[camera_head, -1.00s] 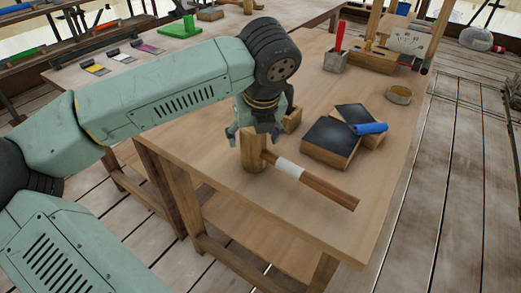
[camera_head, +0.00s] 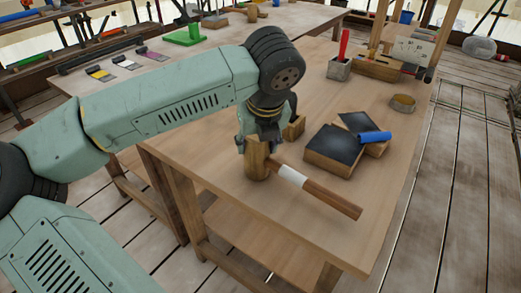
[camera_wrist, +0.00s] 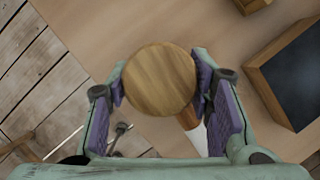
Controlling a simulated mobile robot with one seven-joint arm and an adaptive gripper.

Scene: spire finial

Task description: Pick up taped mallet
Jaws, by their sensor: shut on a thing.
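The taped mallet (camera_head: 257,160) has a round wooden head and a brown handle with a white tape band (camera_head: 291,176). Its head stands on end near the table's left edge, and the handle points to the lower right. I cannot tell whether it touches the table. My gripper (camera_head: 259,140) is shut on the mallet's head from above. In the wrist view the round end of the head (camera_wrist: 158,80) sits between the purple-padded fingers of my gripper (camera_wrist: 160,88). The taped handle (camera_wrist: 193,132) shows partly behind the right finger.
Dark-topped blocks (camera_head: 331,149) with a blue roller (camera_head: 375,137) lie right of the mallet. A small wooden block (camera_head: 295,127) stands just behind my gripper. The table's front right is clear.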

